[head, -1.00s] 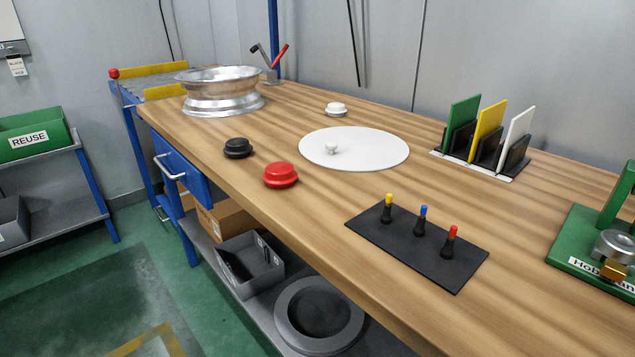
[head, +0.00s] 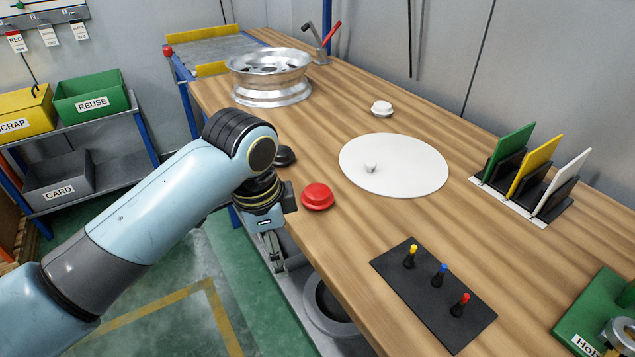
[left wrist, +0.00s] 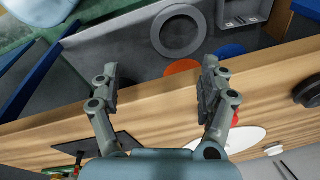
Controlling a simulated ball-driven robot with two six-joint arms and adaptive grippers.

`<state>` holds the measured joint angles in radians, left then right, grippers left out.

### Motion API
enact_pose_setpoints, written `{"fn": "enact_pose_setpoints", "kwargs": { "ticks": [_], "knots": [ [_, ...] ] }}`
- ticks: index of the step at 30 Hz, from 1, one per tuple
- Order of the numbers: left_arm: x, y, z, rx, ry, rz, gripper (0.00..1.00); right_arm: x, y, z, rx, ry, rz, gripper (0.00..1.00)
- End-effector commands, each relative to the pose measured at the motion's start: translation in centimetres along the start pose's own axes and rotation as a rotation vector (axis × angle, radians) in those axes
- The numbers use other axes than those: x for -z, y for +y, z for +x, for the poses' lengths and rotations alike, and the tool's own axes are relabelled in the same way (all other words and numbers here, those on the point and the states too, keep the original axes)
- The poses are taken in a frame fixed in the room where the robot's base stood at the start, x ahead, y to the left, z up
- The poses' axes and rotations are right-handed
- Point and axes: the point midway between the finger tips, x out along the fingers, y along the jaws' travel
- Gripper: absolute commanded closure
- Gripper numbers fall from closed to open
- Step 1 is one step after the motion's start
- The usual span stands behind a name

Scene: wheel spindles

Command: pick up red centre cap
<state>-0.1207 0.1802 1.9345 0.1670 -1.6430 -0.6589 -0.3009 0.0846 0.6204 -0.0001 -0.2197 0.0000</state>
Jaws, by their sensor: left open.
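The red centre cap (head: 318,197) lies on the wooden bench close to its front edge, left of the white round disc. In the left wrist view only slivers of the red cap (left wrist: 235,120) show behind the right-hand finger. My left gripper (head: 273,254) hangs pointing down just off the bench's front edge, to the left of the cap and apart from it. In the left wrist view my left gripper (left wrist: 158,88) has its fingers wide apart with nothing held between them. My right gripper is in neither view.
A black cap (head: 285,156) sits behind my left wrist, partly hidden. A white disc (head: 410,180), white cap (head: 381,108), silver wheel (head: 270,92) and black mat (head: 405,298) with several coloured-tip pegs share the bench. The wood between cap and mat is clear.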

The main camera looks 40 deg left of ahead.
Motion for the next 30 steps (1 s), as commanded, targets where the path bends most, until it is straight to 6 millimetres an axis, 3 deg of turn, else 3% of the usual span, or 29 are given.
{"fn": "enact_pose_setpoints", "kwargs": {
  "ticks": [1, 3, 11, 20, 23, 30],
  "knots": [
    [0.9, -0.8, -2.8, 0.003, 0.008, 0.051, 0.22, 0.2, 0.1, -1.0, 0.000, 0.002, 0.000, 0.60],
    [2.0, -2.0, -4.5, -0.012, 0.003, 0.149, 0.22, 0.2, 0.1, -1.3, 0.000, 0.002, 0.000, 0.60],
    [5.6, -6.8, -5.5, -0.093, -0.002, 0.458, 0.22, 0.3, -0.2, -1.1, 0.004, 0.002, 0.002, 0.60],
    [9.1, -12.0, -8.3, -0.183, 0.041, 0.778, 0.22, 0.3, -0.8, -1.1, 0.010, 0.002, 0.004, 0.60],
    [9.5, -12.4, -8.1, -0.199, 0.052, 0.827, 0.22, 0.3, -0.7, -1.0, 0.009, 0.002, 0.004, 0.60],
    [9.5, -11.7, -4.3, -0.203, 0.054, 0.838, 0.22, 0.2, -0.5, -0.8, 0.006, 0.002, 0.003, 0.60]
  ]
}}
